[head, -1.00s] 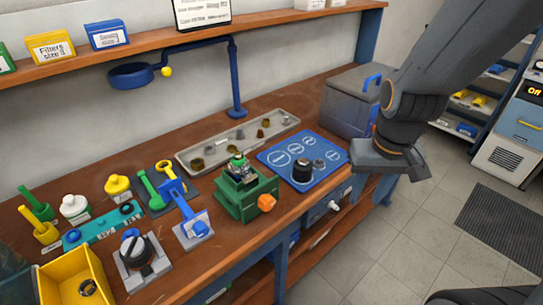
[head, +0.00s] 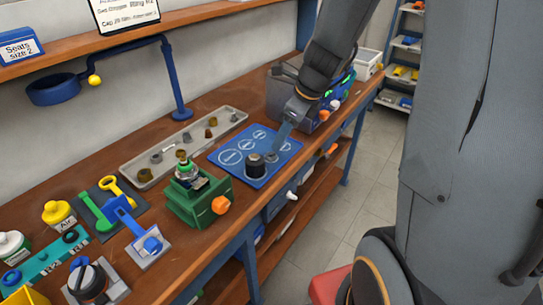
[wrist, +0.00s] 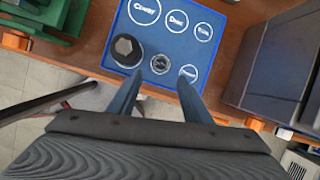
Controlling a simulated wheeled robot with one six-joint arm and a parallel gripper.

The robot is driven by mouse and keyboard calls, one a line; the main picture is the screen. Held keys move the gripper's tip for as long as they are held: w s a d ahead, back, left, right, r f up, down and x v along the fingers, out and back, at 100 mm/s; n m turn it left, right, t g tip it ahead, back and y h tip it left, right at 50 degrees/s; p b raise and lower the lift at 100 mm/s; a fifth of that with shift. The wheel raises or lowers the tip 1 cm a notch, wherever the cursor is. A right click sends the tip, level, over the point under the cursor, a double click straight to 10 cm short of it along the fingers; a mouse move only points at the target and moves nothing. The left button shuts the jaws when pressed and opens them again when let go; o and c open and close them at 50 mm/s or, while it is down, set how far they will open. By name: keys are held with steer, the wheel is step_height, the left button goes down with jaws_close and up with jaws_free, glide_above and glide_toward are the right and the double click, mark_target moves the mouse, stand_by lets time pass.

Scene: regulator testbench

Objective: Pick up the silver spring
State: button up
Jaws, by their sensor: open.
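The silver spring (wrist: 160,64) is a small grey coil on a marked circle of the blue mat (wrist: 185,47), beside a black hex-topped part (wrist: 127,50). The mat also shows in the head view (head: 229,142), where the spring (head: 271,157) is a small grey shape largely hidden by my finger. My gripper (wrist: 159,80) is open and empty in the wrist view, its two fingers pointing at the mat with the spring just ahead and between them. In the head view my gripper (head: 277,150) is over the right part of the mat, close to the spring.
A green fixture (head: 197,197) with an orange knob stands left of the mat. A grey tray (head: 190,146) with several small metal parts lies behind it. A grey bin (wrist: 280,62) stands to the right in the wrist view.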

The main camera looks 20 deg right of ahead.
mark_target(274, 159)
steer(key=shift+m, duration=0.8)
steer(key=b+x, duration=0.1)
steer(key=x, duration=0.7)
steer(key=shift+w+a, duration=0.1)
steer(key=shift+w, duration=0.1)
steer(key=shift+r, duration=0.1)
steer(key=shift+c, duration=0.3)
steer(key=c, duration=1.1)
